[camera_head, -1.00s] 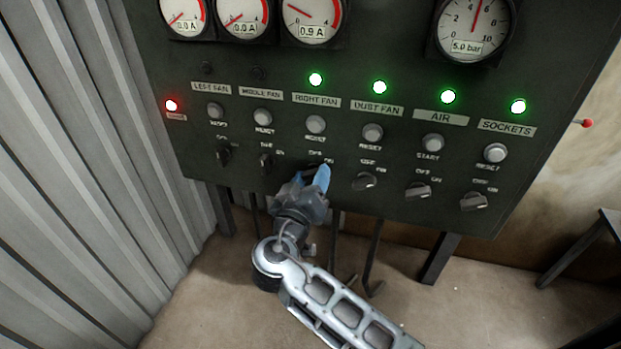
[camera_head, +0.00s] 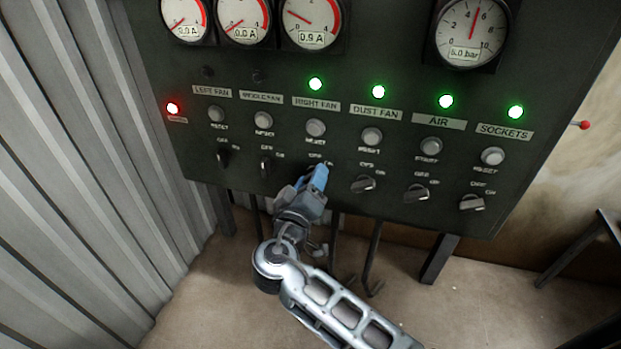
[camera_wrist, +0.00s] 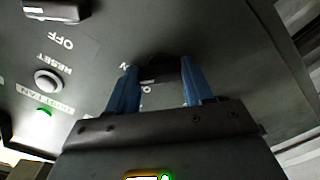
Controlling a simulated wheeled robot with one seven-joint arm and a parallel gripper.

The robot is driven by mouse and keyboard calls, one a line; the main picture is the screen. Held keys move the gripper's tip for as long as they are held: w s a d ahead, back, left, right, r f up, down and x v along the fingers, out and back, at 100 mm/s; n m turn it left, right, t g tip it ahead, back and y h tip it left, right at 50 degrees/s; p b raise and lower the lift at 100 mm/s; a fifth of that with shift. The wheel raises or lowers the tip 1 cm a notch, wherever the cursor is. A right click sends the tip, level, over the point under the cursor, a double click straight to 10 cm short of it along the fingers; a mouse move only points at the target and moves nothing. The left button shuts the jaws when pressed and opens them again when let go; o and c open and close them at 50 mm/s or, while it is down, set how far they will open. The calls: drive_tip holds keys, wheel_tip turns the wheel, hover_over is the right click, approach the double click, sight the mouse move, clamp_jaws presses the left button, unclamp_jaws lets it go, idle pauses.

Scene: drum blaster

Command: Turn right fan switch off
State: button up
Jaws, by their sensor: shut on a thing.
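The right fan switch (camera_wrist: 160,68) is a dark knob on the panel, between the two blue fingertips in the wrist view. My gripper (camera_head: 316,174) is shut on it, and its fingers hide the knob in the head view. The RIGHT FAN label (camera_head: 316,104) is above, with a grey reset button (camera_head: 315,128) below it. The knob's exact angle is hard to tell.
The middle fan switch (camera_head: 266,167) is close on the left and the dust fan switch (camera_head: 363,184) close on the right. The air switch (camera_head: 416,193) and sockets switch (camera_head: 471,203) are further right. A corrugated wall (camera_head: 80,180) stands left.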

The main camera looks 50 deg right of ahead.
drive_tip(key=shift+n+p, duration=2)
drive_tip(key=shift+n, duration=2.3)
drive_tip(key=o, duration=1)
drive_tip(key=shift+o, duration=0.2)
drive_tip(key=b+v, duration=0.1)
drive_tip(key=v, duration=0.6)
drive_tip(key=shift+a, duration=0.4)
drive_tip(key=shift+s, duration=0.1)
